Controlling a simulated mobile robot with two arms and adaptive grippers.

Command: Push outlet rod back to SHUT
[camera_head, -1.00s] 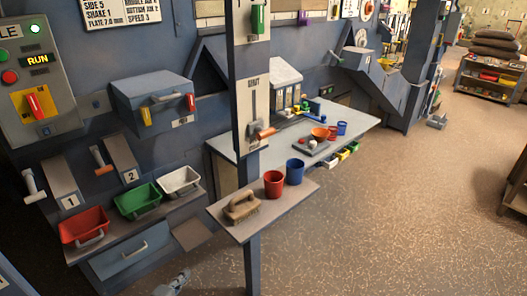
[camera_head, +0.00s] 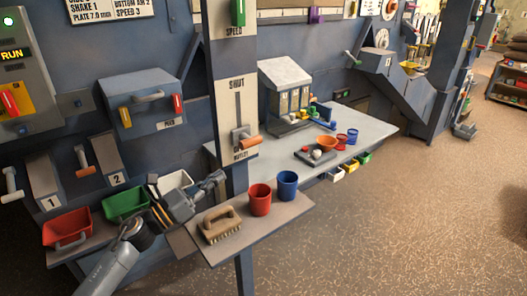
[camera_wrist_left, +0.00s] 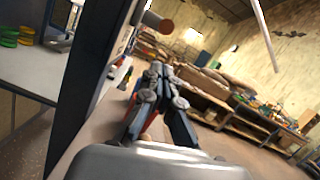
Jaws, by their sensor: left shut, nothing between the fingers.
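The outlet rod's orange handle (camera_head: 250,142) sticks out from a pale plate (camera_head: 237,105) on the blue post, with SHUT at the top of its slot and OUTLET below. The handle stands at the slot's lower end. In the left wrist view an orange-tipped rod (camera_wrist_left: 164,24), seemingly this handle, shows above my gripper (camera_wrist_left: 158,70). My left gripper (camera_head: 217,180) is shut and empty, lower than the handle and left of it, close to the post and apart from the handle. My right gripper is not in view.
A small shelf (camera_head: 270,228) under the handle carries a brush (camera_head: 221,228), a red cup (camera_head: 260,200) and a blue cup (camera_head: 288,185). Red (camera_head: 67,230), green (camera_head: 125,204) and white (camera_head: 173,181) bins stand left, the white one partly behind my gripper.

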